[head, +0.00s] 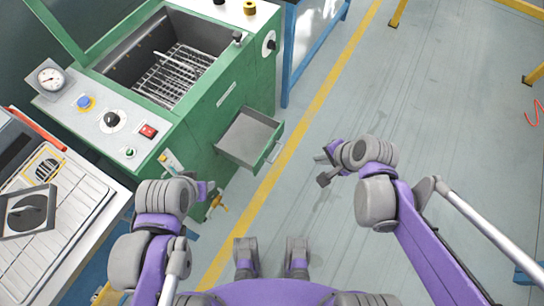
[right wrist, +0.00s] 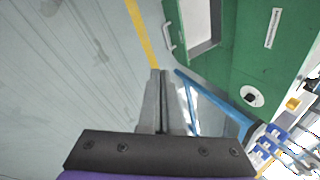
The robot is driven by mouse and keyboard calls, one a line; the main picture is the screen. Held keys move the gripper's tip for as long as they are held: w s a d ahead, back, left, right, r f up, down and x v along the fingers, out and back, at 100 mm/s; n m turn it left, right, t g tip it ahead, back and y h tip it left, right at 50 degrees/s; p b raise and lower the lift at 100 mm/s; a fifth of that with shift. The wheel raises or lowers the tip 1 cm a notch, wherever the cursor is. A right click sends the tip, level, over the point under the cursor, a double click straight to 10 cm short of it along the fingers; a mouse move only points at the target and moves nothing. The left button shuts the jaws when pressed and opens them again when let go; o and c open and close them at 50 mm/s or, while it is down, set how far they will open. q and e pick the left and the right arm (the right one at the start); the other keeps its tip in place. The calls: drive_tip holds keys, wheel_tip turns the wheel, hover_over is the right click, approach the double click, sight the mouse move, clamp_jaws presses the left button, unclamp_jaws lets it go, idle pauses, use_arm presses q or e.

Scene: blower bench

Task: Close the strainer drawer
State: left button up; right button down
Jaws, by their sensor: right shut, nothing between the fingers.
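The strainer drawer (head: 250,137) is a grey open-topped tray. It stands pulled out from the front of the green machine (head: 222,100), with a bar handle (head: 273,152) on its outer face. The drawer also shows at the top of the right wrist view (right wrist: 200,22), with its handle (right wrist: 168,38) facing left. My right gripper (head: 320,170) is to the right of the handle in the head view, apart from it. In the right wrist view its fingers (right wrist: 160,100) are shut and empty. My left gripper (head: 210,198) is low in front of the machine, its fingers mostly hidden.
The machine's top is open and shows a wire rack (head: 175,75). A control panel (head: 115,120) is on its left. A blue frame (head: 300,50) stands beyond.

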drive_tip(key=w+a+f+m+y+b, duration=0.2)
drive_tip(key=w+f+m+b, duration=0.3)
drive_tip(key=f, duration=0.4)
drive_tip(key=w+a+f+m+y+b, duration=0.1)
drive_tip(key=w+f+m+y+b, duration=0.2)
drive_tip(key=f+m, duration=0.55)
drive_tip(key=b, duration=0.3)
approach(265, 152)
drive_tip(key=shift+h, duration=0.3)
drive_tip(key=x, duration=0.5)
drive_tip(key=shift+d+f, duration=0.15)
drive_tip(key=shift+f, duration=0.15)
use_arm(q)
wheel_tip(265, 152, down, 14)
drive_tip(key=shift+w+f+g, duration=0.25)
drive_tip(key=shift+w+g, duration=0.05)
use_arm(e)
drive_tip(key=shift+w+a, duration=0.3)
drive_tip(key=shift+a, duration=0.25)
use_arm(q)
drive_tip(key=shift+d+f+b, duration=0.1)
drive_tip(key=shift+f+b, duration=0.5)
drive_tip(key=shift+f, duration=0.1)
use_arm(e)
drive_tip(key=w+a, duration=0.4)
drive_tip(key=a, duration=0.4)
drive_tip(key=w+a, duration=0.5)
drive_tip(key=a, duration=0.3)
drive_tip(key=shift+w+a+r, duration=0.1)
drive_tip(key=shift+w+a, duration=0.05)
